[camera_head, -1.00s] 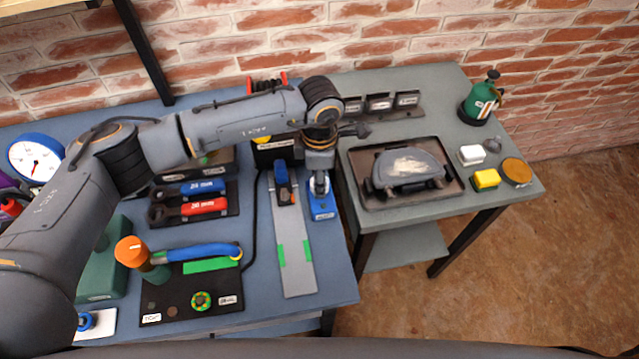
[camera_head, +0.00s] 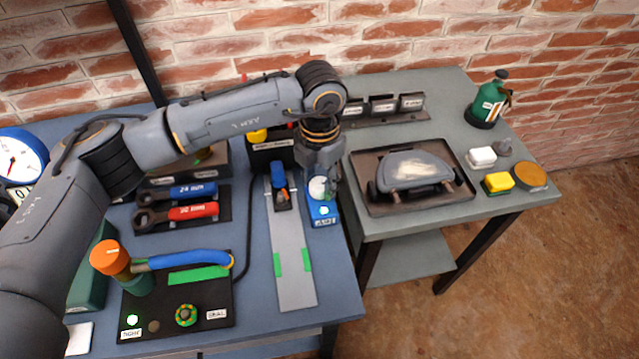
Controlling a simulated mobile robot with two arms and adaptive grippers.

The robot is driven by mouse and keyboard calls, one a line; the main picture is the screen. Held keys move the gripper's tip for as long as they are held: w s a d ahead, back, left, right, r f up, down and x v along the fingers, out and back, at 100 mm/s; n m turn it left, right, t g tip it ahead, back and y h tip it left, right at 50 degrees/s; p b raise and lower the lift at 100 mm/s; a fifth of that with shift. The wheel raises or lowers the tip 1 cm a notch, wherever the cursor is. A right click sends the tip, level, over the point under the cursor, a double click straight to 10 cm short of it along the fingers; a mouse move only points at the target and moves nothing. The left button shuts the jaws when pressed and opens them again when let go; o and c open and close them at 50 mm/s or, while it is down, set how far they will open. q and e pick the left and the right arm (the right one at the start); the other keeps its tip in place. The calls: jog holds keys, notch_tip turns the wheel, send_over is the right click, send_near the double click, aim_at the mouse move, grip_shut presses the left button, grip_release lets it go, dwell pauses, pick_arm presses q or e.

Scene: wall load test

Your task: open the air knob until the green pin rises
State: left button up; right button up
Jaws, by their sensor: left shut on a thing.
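The air unit is a small blue block (camera_head: 323,214) with a white label, near the right edge of the blue bench. My left gripper (camera_head: 319,188) reaches down over it from above. It is shut on the knob at the block's top, which its fingers largely cover; a pale round part shows between them. A small pale spot shows on the front of the block, but I cannot tell whether it is the green pin or how high a pin stands. My right gripper is out of view.
A grey rail with green marks (camera_head: 291,260) lies left of the block. A black panel (camera_head: 195,318) has an orange-capped tool and a lit green lamp (camera_head: 132,320). Wrenches (camera_head: 180,212) lie behind it. A grey bench (camera_head: 460,205) with a tray stands right.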

aim_at(320, 184)
pick_arm(q)
jog(key=shift+n, duration=0.5)
jog(key=o, duration=1.2)
notch_tip(320, 184, up, 12)
jog(key=shift+r, duration=0.1)
